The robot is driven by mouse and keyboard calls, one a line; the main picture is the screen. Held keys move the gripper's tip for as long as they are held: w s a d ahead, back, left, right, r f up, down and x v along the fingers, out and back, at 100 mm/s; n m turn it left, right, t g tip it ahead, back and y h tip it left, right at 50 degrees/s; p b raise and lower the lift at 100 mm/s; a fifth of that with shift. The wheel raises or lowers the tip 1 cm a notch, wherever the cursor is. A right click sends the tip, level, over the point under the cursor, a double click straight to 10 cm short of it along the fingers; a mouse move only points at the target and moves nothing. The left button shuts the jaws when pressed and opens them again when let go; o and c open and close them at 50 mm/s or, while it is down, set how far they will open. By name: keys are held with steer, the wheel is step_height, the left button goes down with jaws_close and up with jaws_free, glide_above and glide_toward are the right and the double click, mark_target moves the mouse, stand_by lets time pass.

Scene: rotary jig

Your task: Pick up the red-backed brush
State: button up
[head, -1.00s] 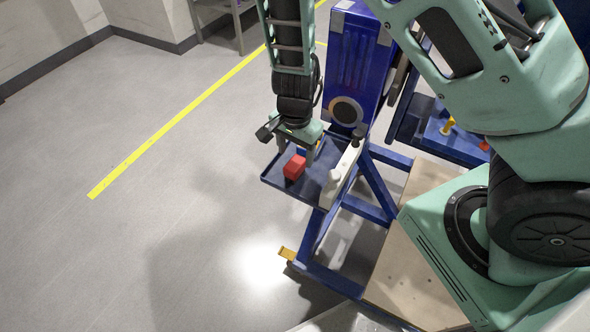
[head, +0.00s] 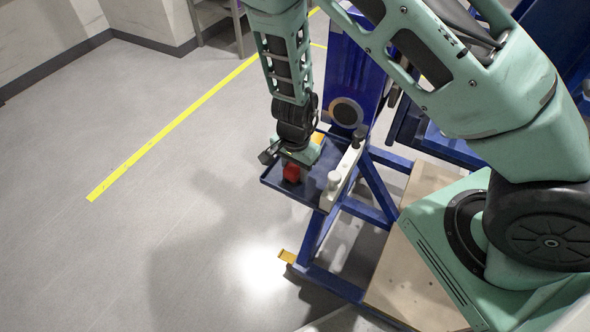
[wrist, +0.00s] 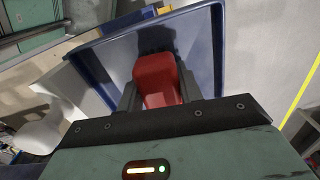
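The red-backed brush (head: 291,173) lies on a dark blue tray (head: 272,182) at the end of the blue jig. It also shows in the wrist view (wrist: 158,80), its red back between my fingers. My gripper (wrist: 160,92) is low over the tray, with its fingers parted, one on each side of the brush. Any contact between the fingertips and the brush is hard to make out. In the head view my gripper (head: 297,165) covers the brush's far part. The brush's underside is hidden.
A pale bar with a white knob (head: 333,180) stands along the tray's right side, close to my gripper. The blue jig post (head: 347,75) rises behind. Blue frame beams and a wooden board (head: 405,270) lie to the right. The floor on the left is clear.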

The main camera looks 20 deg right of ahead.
steer(key=shift+c, duration=1.1)
steer(key=shift+r, duration=0.1)
step_height(320, 180, up, 10)
steer(key=shift+f+p, duration=0.1)
steer(key=shift+p, duration=0.85)
